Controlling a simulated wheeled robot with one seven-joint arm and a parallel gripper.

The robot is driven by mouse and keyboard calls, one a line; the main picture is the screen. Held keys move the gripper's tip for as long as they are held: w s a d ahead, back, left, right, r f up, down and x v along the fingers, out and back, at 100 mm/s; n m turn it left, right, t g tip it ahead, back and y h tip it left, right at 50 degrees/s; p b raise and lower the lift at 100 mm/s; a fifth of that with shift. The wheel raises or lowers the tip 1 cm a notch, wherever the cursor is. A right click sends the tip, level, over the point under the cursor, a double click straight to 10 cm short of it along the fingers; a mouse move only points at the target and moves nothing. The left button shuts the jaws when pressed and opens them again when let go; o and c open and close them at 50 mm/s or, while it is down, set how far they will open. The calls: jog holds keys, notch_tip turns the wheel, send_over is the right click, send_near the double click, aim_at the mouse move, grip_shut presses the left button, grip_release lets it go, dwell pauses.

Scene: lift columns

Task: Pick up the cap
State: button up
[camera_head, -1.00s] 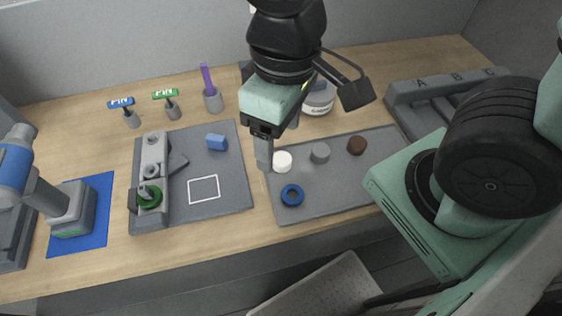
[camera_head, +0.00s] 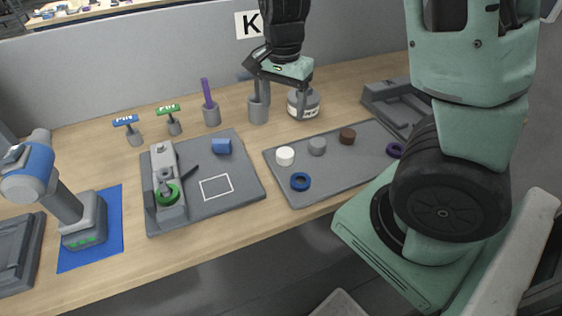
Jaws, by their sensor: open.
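A white round cap-like piece (camera_head: 285,156) lies on the left part of the right grey mat (camera_head: 330,182). A grey round piece (camera_head: 317,145) and a dark brown one (camera_head: 347,136) lie in a row to its right. I cannot tell which of them is the cap.
A blue ring (camera_head: 300,181) and a purple ring (camera_head: 394,149) lie on the right mat. The left mat (camera_head: 240,200) bears a grey fixture with a green ring (camera_head: 167,194) and a blue block (camera_head: 221,146). Pin tools and a purple stick (camera_head: 207,93) stand behind.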

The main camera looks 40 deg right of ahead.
jog(key=b, duration=0.1)
send_over(285, 152)
jog(key=f, duration=1)
jog(key=shift+w+a, duration=0.2)
jog(key=shift+s+d+f+b, duration=0.15)
jog(key=shift+f+b, duration=0.1)
jog(key=shift+f, duration=1.15)
jog(key=shift+s+d+f+b, duration=0.1)
jog(key=shift+f+b, duration=0.1)
jog(key=shift+f, duration=1.15)
jog(key=shift+c, duration=0.3)
jog(key=c, duration=1)
